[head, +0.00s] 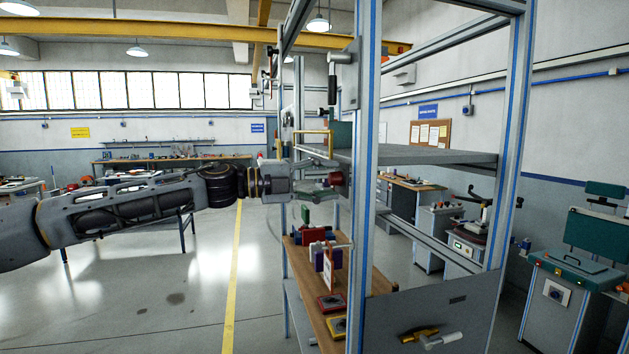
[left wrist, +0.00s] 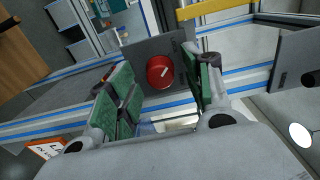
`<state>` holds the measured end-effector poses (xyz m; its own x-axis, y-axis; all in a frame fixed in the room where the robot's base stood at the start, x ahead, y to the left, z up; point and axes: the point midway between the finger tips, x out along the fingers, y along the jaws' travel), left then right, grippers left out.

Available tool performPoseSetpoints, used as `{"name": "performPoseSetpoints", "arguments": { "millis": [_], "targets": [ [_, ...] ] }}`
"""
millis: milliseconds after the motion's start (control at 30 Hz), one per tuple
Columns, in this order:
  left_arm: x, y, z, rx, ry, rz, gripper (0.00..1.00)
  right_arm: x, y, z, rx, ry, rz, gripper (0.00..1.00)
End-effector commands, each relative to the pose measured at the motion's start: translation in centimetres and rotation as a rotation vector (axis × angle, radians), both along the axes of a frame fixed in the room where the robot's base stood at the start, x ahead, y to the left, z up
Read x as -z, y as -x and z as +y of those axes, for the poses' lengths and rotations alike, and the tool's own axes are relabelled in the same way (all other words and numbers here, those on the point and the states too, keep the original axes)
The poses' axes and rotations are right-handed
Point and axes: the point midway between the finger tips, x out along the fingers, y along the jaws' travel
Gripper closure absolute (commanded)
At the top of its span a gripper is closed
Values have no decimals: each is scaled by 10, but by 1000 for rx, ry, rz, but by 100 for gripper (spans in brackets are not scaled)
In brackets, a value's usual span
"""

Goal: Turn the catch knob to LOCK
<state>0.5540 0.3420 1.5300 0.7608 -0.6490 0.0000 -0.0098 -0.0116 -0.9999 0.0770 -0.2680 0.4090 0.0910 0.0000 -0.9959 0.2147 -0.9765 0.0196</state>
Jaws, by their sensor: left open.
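The catch knob (head: 336,179) is a small red round knob on the grey upright of the test frame in the head view. In the left wrist view the knob (left wrist: 160,72) is a red disc with a white pointer line, mounted on a dark grey plate (left wrist: 137,56). My right gripper is not in view.
Blue-striped frame posts (head: 363,200) stand right beside the gripper, with a grey shelf (head: 430,155) behind. Below is a wooden bench (head: 380,284) with red and yellow items. A grey panel (head: 470,310) with a brass-coloured fitting (head: 420,335) is lower right. Open floor lies left.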

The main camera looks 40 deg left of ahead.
Motion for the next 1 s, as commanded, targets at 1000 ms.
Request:
{"name": "performPoseSetpoints", "arguments": {
  "millis": [1000],
  "targets": [
    [-1, 26, 22, 0, -2, -1, 50, 0, 0, 4, 2, -4, 0, 60]
  ]
}}
